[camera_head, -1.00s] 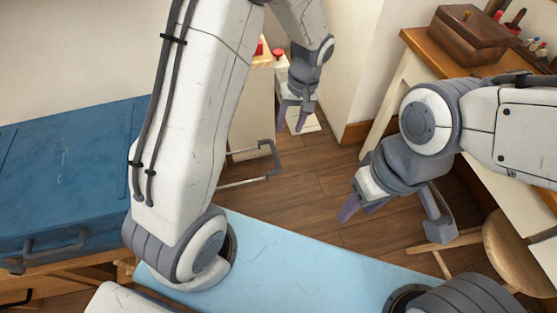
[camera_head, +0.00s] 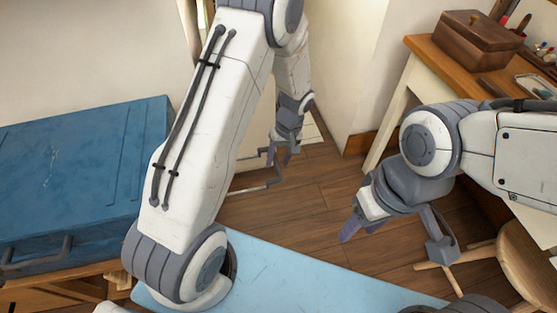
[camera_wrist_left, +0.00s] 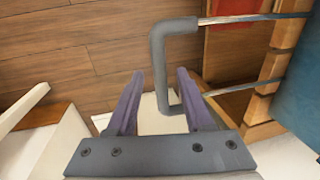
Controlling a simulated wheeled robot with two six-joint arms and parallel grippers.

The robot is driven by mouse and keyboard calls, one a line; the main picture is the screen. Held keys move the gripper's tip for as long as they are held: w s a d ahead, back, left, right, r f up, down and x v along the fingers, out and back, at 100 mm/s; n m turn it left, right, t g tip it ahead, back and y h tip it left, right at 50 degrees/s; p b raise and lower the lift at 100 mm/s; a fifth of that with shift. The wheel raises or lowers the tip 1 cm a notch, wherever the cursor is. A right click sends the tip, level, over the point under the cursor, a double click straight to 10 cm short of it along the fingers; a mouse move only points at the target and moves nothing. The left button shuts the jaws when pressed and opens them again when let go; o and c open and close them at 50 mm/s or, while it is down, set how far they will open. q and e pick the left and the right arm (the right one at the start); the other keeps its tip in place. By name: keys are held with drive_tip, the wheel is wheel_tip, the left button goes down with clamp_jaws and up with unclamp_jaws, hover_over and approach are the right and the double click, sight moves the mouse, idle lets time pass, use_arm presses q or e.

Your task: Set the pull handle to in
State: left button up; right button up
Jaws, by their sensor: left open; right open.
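The pull handle (camera_head: 276,172) is a dark grey U-shaped bar on two metal rods. It stands out over the floor, and my left arm hides its root in the head view. In the left wrist view its grip (camera_wrist_left: 158,60) shows with long bare rods running right to a wooden frame. My left gripper (camera_head: 281,158) is open by the handle. In the wrist view the grip appears between the fingertips (camera_wrist_left: 160,75), with one finger crossing its lower end; I cannot tell the depth. My right gripper (camera_head: 395,238) is open and empty, over the floor at right.
A blue case (camera_head: 80,180) lies on a wooden stand at left. A desk (camera_head: 445,65) with a brown box (camera_head: 480,40) is at back right. A wooden stool (camera_head: 525,265) stands at lower right. The wooden floor (camera_head: 320,215) between is clear.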

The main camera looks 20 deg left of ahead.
use_arm(q)
drive_tip(key=shift+c, duration=0.4)
clamp_jaws()
idle(1.1)
